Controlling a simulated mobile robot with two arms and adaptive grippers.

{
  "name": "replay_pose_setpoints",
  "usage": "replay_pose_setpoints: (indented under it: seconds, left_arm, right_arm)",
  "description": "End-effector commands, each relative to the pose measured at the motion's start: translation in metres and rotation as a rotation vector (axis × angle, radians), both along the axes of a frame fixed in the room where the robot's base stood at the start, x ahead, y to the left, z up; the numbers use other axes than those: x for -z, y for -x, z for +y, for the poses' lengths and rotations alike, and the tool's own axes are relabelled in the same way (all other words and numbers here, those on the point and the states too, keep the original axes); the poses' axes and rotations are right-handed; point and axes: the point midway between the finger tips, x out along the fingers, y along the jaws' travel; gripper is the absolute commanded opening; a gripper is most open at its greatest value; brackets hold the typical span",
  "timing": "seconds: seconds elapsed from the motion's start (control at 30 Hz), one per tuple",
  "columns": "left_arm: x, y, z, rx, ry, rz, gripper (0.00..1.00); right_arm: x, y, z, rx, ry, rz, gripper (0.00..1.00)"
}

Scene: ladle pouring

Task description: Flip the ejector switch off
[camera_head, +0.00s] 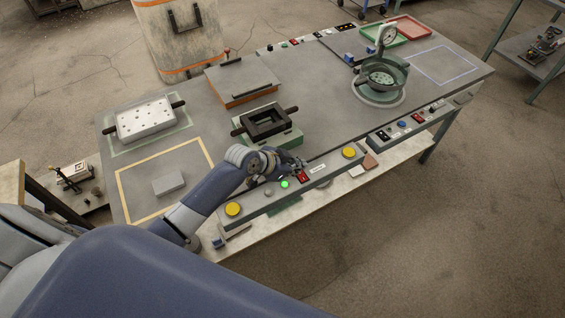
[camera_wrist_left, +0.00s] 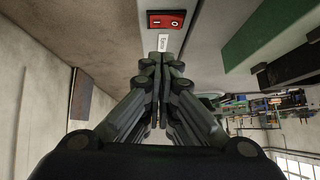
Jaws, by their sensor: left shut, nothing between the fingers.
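The ejector switch, a red rocker (camera_head: 303,176), sits on the front control panel (camera_head: 325,173) with a small white label beside it. In the left wrist view the red switch (camera_wrist_left: 167,19) is at the top, with light marks on its face; which way it is tilted I cannot tell. My left gripper (camera_head: 297,164) is over the panel close to the switch. Its fingers (camera_wrist_left: 159,66) are shut and empty, just short of the white label (camera_wrist_left: 163,42). Whether the fingertips touch the panel is unclear. My right gripper is out of view.
A lit green button (camera_head: 285,184) and yellow buttons (camera_head: 233,209) (camera_head: 348,152) share the panel. A dark square frame (camera_head: 265,121) stands behind my gripper. A second panel (camera_head: 410,121) with switches lies to the right. The table's middle right is clear.

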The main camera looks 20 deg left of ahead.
Motion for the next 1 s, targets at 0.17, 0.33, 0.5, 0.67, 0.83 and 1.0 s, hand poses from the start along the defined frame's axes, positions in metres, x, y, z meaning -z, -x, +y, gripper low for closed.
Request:
replay_pose_setpoints:
  seconds: [0.17,0.33,0.5,0.67,0.83,1.0]
  left_arm:
    - [-0.021,0.018,0.012,0.000,-0.001,-0.006,0.00]
    - [-0.037,0.033,0.021,0.001,-0.002,-0.004,0.00]
    - [-0.047,0.041,0.026,0.000,0.000,-0.003,0.00]
    - [-0.051,0.043,0.026,0.000,0.001,-0.003,0.00]
    - [-0.051,0.043,0.026,0.000,0.001,-0.003,0.00]
    - [-0.049,0.042,0.027,-0.001,0.002,-0.005,0.00]
  right_arm:
    - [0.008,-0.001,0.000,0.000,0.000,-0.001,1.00]
    - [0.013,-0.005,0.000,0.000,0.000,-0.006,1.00]
    - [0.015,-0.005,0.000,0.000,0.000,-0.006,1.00]
    - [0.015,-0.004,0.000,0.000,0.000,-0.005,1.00]
    - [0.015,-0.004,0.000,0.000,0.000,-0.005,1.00]
    - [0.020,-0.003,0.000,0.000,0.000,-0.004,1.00]
